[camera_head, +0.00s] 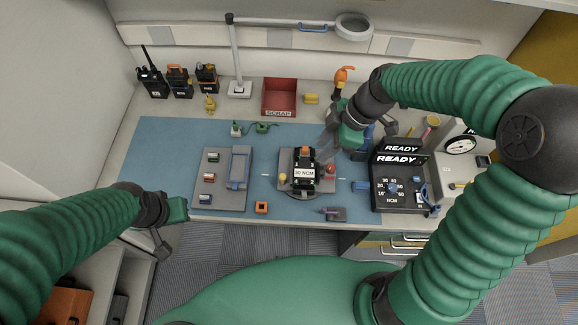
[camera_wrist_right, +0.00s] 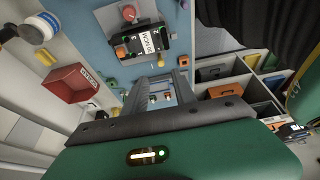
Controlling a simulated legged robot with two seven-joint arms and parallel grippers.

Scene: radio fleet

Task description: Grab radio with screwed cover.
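The radio also shows at the top of the right wrist view (camera_wrist_right: 128,48). I cannot make out its screws. My right gripper (camera_head: 328,146) hangs above and just right of the radio, apart from it; its fingers look blurred and see-through, so their opening is unclear. My left gripper (camera_head: 170,225) is at the bench's front left, far from the radio; its opening is unclear. Three more dark radios (camera_head: 179,82) stand upright at the back left.
A tray (camera_head: 221,199) with small parts lies left of the fixture. A red scrap bin (camera_head: 279,97) and a lamp (camera_head: 239,90) stand behind. A black "READY" torque unit (camera_head: 399,189) stands right. The blue mat (camera_head: 150,150) is clear at left.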

